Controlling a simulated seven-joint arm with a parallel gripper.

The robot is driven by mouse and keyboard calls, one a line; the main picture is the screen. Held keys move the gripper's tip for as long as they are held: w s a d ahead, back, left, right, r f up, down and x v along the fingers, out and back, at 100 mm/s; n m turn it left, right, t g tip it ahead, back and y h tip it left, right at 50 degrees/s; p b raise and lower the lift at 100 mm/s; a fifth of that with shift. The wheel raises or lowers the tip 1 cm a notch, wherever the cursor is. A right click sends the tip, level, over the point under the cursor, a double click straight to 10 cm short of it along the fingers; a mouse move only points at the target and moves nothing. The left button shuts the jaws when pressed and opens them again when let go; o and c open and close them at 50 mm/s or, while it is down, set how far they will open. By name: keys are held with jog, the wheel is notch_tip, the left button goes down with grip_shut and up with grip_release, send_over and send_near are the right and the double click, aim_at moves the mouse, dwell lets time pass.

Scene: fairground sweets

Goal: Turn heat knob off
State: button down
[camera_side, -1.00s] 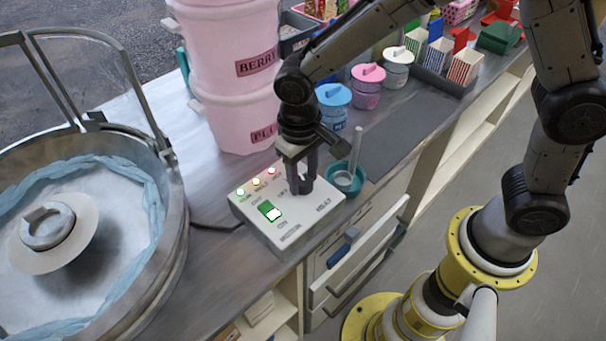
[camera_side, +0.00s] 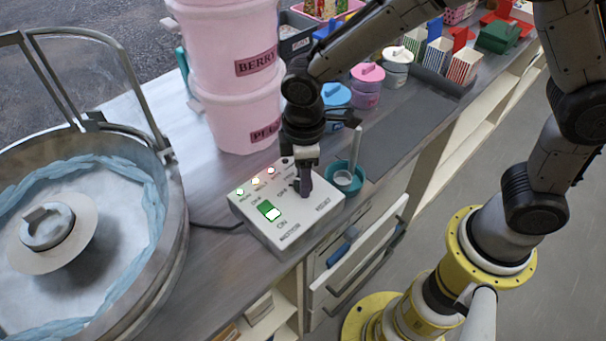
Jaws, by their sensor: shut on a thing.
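The white control box (camera_side: 288,232) sits near the counter's front edge, with MOTOR and HEAT lettering, a green and white switch (camera_side: 269,211) and small lit lamps (camera_side: 256,181) along its back. My gripper (camera_side: 304,190) points down over the right half of the box, above the HEAT label. It is shut on the heat knob, which is mostly hidden by the fingers. Which way the knob points cannot be made out.
A teal cup (camera_side: 345,180) with a scoop handle stands right beside the box, close to my gripper. Pink tubs (camera_side: 237,115) stand behind. The large metal bowl (camera_side: 165,255) is at left. Blue (camera_side: 336,96) and pink (camera_side: 366,88) lidded jars stand behind right.

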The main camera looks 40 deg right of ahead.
jog(key=n, duration=0.4)
jog(key=shift+r+n, duration=0.1)
jog(key=shift+n, duration=0.3)
dwell(0.4)
jog(key=shift+c, duration=1.9)
grip_release()
notch_tip(320, 180, up, 14)
jog(key=shift+s, duration=0.35)
